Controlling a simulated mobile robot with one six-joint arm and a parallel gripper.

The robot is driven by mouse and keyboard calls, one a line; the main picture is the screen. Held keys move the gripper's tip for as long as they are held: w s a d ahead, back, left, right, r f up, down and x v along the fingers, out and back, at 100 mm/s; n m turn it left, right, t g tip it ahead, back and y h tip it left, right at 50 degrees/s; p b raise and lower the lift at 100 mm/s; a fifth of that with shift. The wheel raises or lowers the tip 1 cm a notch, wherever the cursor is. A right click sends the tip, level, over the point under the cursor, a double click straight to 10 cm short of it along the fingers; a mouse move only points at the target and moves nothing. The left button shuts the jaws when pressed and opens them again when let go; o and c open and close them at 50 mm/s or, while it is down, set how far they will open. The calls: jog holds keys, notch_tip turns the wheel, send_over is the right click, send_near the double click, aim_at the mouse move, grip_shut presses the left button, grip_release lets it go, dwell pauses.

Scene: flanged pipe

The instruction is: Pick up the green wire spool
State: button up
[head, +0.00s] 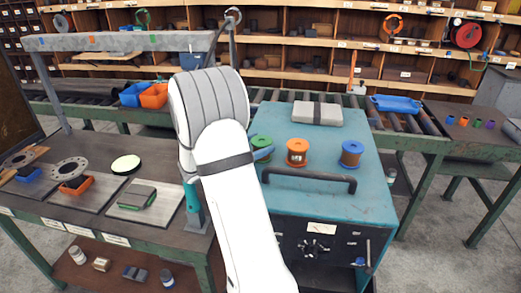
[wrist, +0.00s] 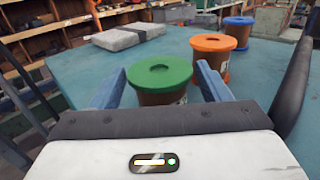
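The green wire spool (wrist: 159,78) stands upright on the teal cabinet top (wrist: 95,66). It has a green top flange and a brown body. In the head view the spool (head: 261,141) is partly hidden behind my arm and a finger. My gripper (wrist: 158,84) is open, with one blue finger to the left of the spool and one to the right in the wrist view. I cannot tell whether either finger touches it. The spool's lower part is hidden by my gripper's body.
An orange spool (head: 297,152) and a blue spool (head: 351,153) stand to the right of the green one. A grey package (head: 318,113) lies behind them. A dark handle bar (head: 310,180) runs along the cabinet's front edge. A workbench (head: 95,215) with parts is at left.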

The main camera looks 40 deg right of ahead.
jog(key=c, duration=0.8)
jog(key=shift+r, duration=0.1)
